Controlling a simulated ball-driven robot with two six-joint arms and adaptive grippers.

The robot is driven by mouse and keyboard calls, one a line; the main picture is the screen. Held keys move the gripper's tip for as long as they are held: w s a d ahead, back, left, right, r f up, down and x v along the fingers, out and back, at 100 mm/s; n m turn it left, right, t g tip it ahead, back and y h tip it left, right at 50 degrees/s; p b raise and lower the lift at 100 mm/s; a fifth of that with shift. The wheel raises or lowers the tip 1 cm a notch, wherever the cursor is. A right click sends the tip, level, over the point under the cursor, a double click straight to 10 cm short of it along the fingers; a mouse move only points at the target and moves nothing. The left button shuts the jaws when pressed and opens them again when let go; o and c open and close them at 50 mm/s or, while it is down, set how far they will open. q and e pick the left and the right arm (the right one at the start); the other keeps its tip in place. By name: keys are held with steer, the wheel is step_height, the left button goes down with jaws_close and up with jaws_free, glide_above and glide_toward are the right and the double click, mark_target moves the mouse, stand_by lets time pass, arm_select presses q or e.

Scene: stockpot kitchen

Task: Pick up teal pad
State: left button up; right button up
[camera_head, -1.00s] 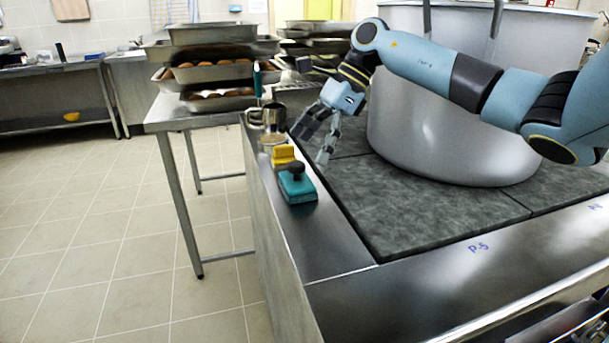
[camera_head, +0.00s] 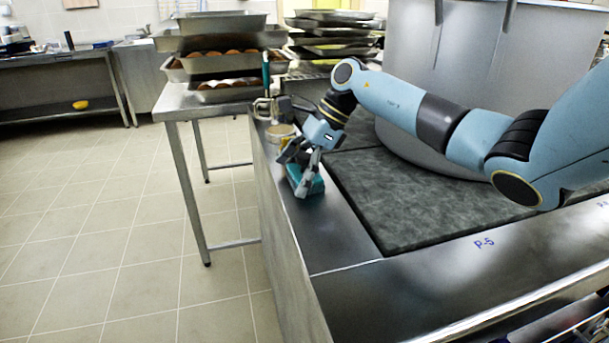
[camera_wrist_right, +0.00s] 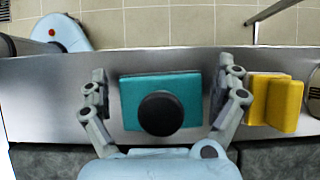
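The teal pad (camera_head: 310,185) lies on the steel counter ledge; in the right wrist view the teal pad (camera_wrist_right: 134,95) shows a round black knob (camera_wrist_right: 161,113) on top. My right gripper (camera_head: 300,174) is down over it. In the right wrist view my right gripper (camera_wrist_right: 160,90) is open, with one finger on each side of the pad. A narrow gap shows at the left finger; the right finger is very close to the pad's edge, and I cannot tell if it touches. My left gripper is not in view.
A yellow pad (camera_wrist_right: 275,102) sits just right of the gripper in the wrist view. A metal pot (camera_head: 268,110) stands farther back on the ledge. The large stockpot (camera_head: 440,60) and dark stove slabs (camera_head: 420,200) lie to the right. The ledge's front part (camera_head: 340,235) is clear.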

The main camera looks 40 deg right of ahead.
mark_target(295, 172)
steer(key=c, duration=0.9)
steer(key=shift+r, duration=0.1)
step_height(295, 172, up, 10)
steer(key=shift+f+b, duration=0.1)
steer(key=shift+b, duration=0.2)
